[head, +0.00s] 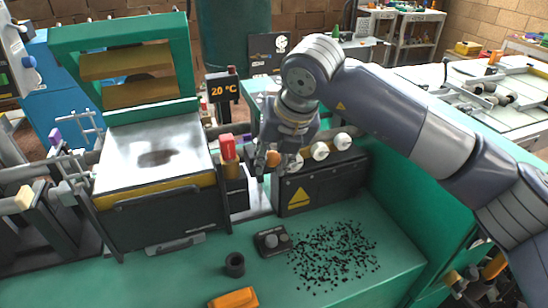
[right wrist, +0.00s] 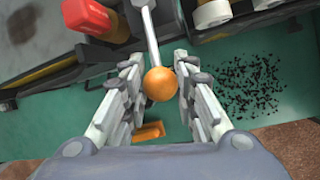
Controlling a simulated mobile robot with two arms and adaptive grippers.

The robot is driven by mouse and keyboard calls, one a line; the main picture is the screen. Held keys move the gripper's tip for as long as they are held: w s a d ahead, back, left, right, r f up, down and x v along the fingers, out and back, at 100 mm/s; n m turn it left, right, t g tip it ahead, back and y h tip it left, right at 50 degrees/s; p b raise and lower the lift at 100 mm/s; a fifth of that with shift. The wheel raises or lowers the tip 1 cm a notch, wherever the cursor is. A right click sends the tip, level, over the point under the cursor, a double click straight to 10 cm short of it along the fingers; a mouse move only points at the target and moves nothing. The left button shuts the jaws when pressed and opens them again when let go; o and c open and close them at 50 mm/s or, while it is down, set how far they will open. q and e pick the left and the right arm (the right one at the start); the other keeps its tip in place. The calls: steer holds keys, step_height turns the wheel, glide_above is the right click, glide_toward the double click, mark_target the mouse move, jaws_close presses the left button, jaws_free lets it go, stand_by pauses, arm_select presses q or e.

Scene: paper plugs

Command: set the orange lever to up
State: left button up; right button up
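The orange lever is a round orange ball knob on a thin metal rod. Its knob (head: 273,158) shows in the head view in front of the machine, beside the white knobs. In the right wrist view the knob (right wrist: 160,84) lies between the fingers of my right gripper (right wrist: 160,90), with the rod running up and away from it. The fingers are spread on either side of the knob, very close to it; firm contact does not show. In the head view my right gripper (head: 268,163) partly covers the rod. My left gripper is not clearly seen.
A red-topped post (head: 228,148) stands just left of the lever. White knobs (head: 320,151) sit right of it above a dark box (head: 312,188) with a yellow triangle. Black scraps (head: 335,255), a dark cup (head: 235,264) and an orange block (head: 234,299) lie on the green surface.

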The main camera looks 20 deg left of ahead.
steer(key=o, duration=0.4)
steer(key=shift+a+r, duration=0.1)
steer(key=shift+c, duration=0.2)
steer(key=v, duration=1.2)
steer(key=shift+s, duration=0.1)
